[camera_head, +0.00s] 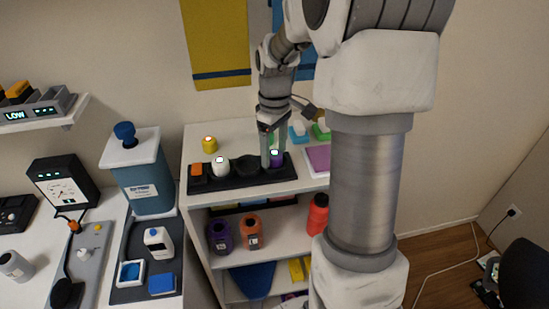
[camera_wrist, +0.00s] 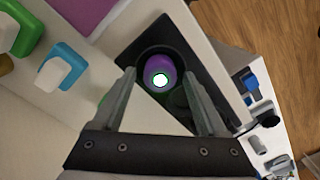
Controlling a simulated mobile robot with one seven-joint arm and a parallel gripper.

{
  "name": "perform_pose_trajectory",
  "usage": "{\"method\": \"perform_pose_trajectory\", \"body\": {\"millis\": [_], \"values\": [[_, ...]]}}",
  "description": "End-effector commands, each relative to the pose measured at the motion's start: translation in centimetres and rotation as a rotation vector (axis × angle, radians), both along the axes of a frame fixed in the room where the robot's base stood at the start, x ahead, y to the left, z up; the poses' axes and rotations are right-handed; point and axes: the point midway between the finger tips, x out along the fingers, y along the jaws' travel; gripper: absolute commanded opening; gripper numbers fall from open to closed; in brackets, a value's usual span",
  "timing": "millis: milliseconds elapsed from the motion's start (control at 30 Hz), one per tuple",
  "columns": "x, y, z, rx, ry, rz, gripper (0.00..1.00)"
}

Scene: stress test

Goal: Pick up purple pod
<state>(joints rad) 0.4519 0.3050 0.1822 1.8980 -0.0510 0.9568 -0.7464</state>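The purple pod (camera_wrist: 160,70) stands upright in a round well at one end of the black tray (camera_head: 232,180). Its lit, whitish top shows in the wrist view. In the head view the purple pod (camera_head: 276,159) is partly hidden by my gripper (camera_head: 271,163). My gripper in the wrist view (camera_wrist: 162,82) is open, pointing down, with one finger on each side of the pod. The fingers look apart from it; I cannot tell how far down they reach along it.
A yellow pod (camera_head: 209,145) stands behind. Green and blue white-topped blocks and a purple flat item (camera_head: 318,158) lie to the right.

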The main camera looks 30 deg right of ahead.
Motion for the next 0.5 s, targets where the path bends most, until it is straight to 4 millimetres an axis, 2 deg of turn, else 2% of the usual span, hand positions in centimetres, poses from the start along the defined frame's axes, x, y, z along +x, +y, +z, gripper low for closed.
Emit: {"method": "perform_pose_trajectory", "body": {"millis": [33, 400, 500], "values": [[0.00, -0.01, 0.02, 0.000, 0.000, 0.000, 0.65], [0.01, -0.01, 0.05, 0.000, 0.000, 0.000, 0.00], [0.02, -0.01, 0.06, -0.001, 0.000, 0.000, 0.00]]}}
